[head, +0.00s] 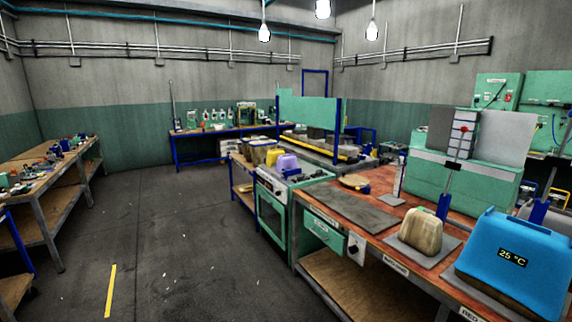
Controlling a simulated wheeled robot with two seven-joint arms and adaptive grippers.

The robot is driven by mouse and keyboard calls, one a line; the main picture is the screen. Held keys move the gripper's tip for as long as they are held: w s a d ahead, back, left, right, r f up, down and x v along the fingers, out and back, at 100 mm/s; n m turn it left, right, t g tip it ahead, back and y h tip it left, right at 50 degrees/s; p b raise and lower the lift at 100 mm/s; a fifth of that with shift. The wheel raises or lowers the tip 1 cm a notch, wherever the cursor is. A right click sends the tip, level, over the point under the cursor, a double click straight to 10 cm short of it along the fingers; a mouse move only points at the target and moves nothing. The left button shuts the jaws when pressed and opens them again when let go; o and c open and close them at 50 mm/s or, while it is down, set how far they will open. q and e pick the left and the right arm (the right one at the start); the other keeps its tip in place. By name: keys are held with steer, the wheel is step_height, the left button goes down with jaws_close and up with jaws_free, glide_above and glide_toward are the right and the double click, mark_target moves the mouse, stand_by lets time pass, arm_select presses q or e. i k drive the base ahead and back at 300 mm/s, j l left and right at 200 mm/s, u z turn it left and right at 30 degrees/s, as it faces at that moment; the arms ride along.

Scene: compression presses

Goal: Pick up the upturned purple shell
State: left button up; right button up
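A small purple object (287,161), which looks like the purple shell, sits at the far end of the green stove (273,216), in the middle distance. It is too small for me to tell which way up it lies. A yellow object (271,157) stands close to its left. Neither of my grippers is in the head view.
A workbench (385,238) with a wooden top runs along the right. It carries a dark flat plate (356,211), a beige shell (422,231) and a large blue shell (513,270) marked 25 °C. Another bench (50,172) stands left. The dark floor (165,235) between is open.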

mark_target(288, 161)
steer(key=i+j+u, duration=0.2)
steer(key=i, duration=0.25)
steer(key=i+u, duration=0.2)
steer(key=i, duration=0.25)
steer(key=i+u, duration=0.15)
steer(key=i, duration=2.25)
steer(key=i+j+z, duration=0.1)
steer(key=i+z, duration=0.2)
steer(key=i, duration=0.2)
steer(key=i+j+z, duration=0.3)
steer(key=i, duration=0.2)
steer(key=i+j+z, duration=0.25)
steer(key=i, duration=0.25)
